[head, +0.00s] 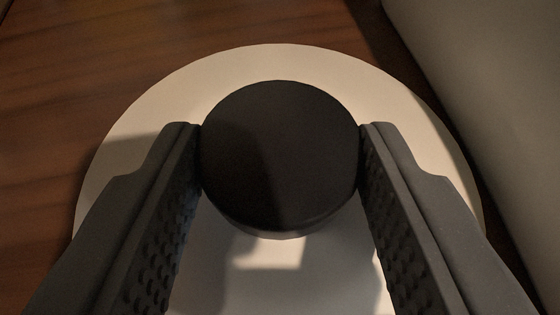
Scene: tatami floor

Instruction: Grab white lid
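The white lid (278,63) is a round pale disc in the middle of the head view, with a round black knob (280,150) on top. My gripper (281,150) is over the lid, one finger on each side of the knob. Both fingertips meet the knob's left and right sides with no visible gap, so the fingers are shut on it. The fingers and their shadows cover parts of the lid's left and right sides. The lid's near edge is out of the frame.
A brown wooden surface (60,120) lies around the lid at left and behind it. A large pale, smooth object (490,80) stands close along the right side, with a dark narrow gap between it and the lid. The wood at left is clear.

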